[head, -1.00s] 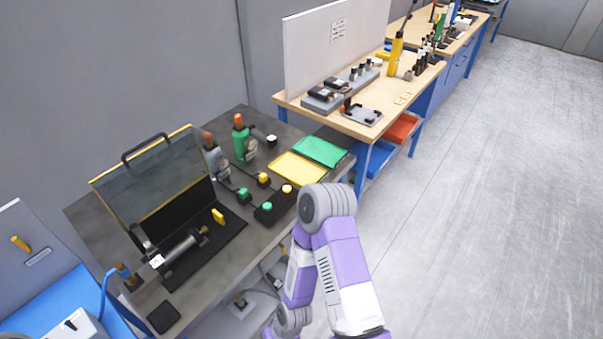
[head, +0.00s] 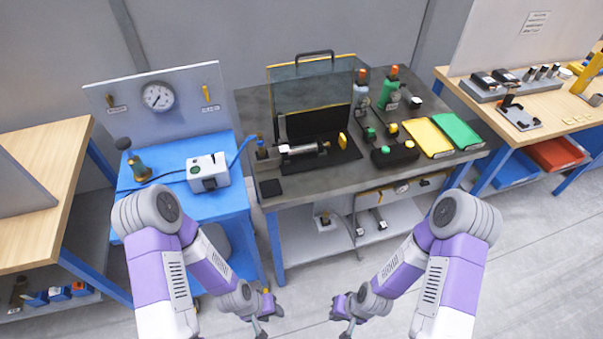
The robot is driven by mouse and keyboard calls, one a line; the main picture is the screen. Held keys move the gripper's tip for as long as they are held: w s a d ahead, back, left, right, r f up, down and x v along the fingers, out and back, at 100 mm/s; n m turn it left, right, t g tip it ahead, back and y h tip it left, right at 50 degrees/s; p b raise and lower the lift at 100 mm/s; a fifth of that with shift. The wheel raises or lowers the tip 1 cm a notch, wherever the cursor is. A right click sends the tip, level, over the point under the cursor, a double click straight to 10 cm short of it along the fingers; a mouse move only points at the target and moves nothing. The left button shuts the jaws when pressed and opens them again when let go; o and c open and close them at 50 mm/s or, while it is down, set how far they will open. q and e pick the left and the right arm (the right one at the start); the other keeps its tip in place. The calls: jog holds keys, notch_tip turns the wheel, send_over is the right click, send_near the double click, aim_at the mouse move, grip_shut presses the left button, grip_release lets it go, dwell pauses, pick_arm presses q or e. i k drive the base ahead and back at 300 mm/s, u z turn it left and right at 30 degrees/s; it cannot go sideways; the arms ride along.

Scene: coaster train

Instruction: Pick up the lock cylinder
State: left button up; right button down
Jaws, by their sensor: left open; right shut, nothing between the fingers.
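A silver cylinder with dark ends (head: 299,149) lies roughly level on the dark bench, in front of the clear guard panel. It looks like the lock cylinder, though I cannot be sure at this size. My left gripper (head: 261,330) hangs low in front of the bench, open and well away from the cylinder. My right gripper (head: 347,331) hangs low to its right, shut and empty. Both fingertips are small and near the bottom edge of the view.
A blue table (head: 188,223) with a gauge panel stands left. Wooden benches flank both sides. Floor before the bench is clear.

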aim_at(286, 152)
jog(key=u, duration=0.05)
jog(key=k, duration=0.55)
jog(key=z, duration=0.8)
jog(key=i, duration=1.2)
jog(key=u, duration=0.8)
